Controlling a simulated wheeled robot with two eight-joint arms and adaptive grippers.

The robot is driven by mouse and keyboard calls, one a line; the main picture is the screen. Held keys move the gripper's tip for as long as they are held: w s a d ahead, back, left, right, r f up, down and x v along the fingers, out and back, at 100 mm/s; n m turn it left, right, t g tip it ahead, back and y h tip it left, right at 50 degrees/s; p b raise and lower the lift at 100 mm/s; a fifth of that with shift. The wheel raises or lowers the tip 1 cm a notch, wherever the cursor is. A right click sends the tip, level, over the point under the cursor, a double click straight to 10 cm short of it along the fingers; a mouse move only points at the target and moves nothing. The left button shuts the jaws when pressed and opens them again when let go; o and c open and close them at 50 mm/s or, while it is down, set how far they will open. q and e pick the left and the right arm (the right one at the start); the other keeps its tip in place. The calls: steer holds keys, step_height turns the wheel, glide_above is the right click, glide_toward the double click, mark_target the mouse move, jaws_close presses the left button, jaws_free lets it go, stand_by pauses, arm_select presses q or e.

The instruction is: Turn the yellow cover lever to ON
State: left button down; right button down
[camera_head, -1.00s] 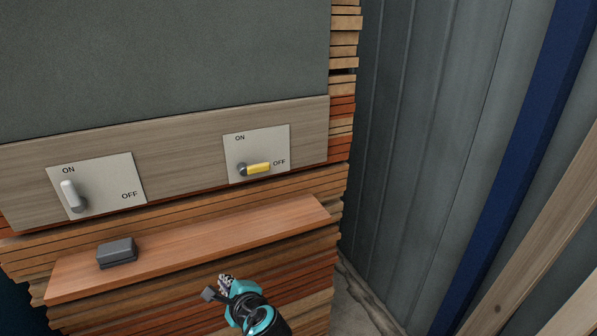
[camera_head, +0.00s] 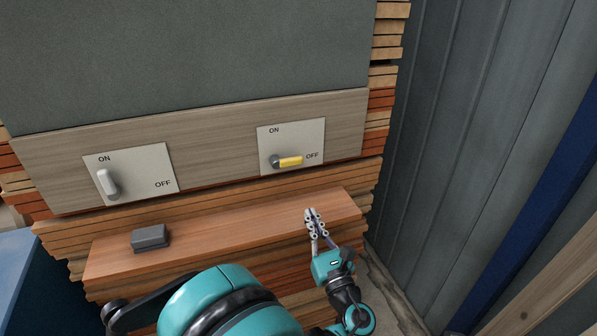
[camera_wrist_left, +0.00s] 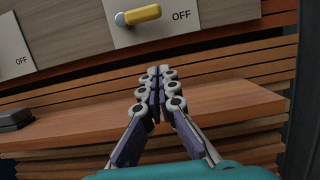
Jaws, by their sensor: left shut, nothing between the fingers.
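The yellow cover lever (camera_head: 289,161) sits on the right-hand white plate (camera_head: 291,137), on a grey round pivot. It lies sideways, pointing right at OFF. In the left wrist view the lever (camera_wrist_left: 142,14) shows at the top, above the fingers. My left gripper (camera_head: 312,214) is shut and empty, with its fingers pointing up, below the lever and apart from it, in front of the wooden shelf. It also shows in the left wrist view (camera_wrist_left: 157,75), with the fingers together. My right gripper is not in view.
A second plate (camera_head: 130,173) on the left has a grey lever (camera_head: 108,184) pointing up at ON. A dark grey block (camera_head: 150,237) lies on the wooden shelf (camera_head: 225,234) below the plates. A corrugated metal wall (camera_head: 470,130) stands to the right.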

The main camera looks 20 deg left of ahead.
mark_target(287, 161)
arm_select(q)
steer(key=shift+s, duration=0.1)
steer(key=shift+a, duration=0.1)
steer(key=x, duration=1)
step_height(287, 161, up, 4)
steer(key=shift+p, duration=0.55)
